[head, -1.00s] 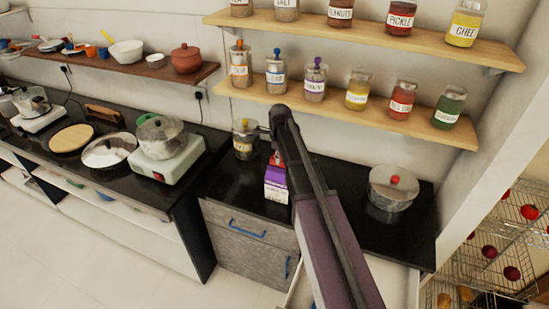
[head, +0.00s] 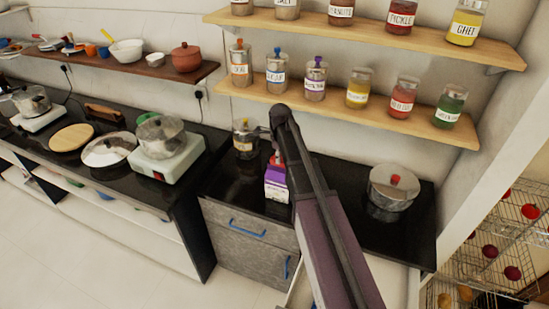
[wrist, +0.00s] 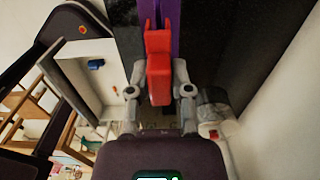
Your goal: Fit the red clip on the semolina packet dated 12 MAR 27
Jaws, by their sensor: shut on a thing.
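My gripper (wrist: 158,92) is shut on the red clip (wrist: 158,72), with one finger on each side of it. The clip's two prongs point up in the wrist view, and a purple strip of the packet (wrist: 174,14) shows by them. I cannot tell whether the prongs grip it. In the head view the purple and white packet (head: 276,187) stands upright on the black counter, with the red clip (head: 279,158) at its top. My arm partly covers this spot. The packet's date is too small to read.
A glass jar (head: 245,138) stands behind and left of the packet. A wooden shelf (head: 340,106) with several jars hangs above. A white stove (head: 167,162) is to the left.

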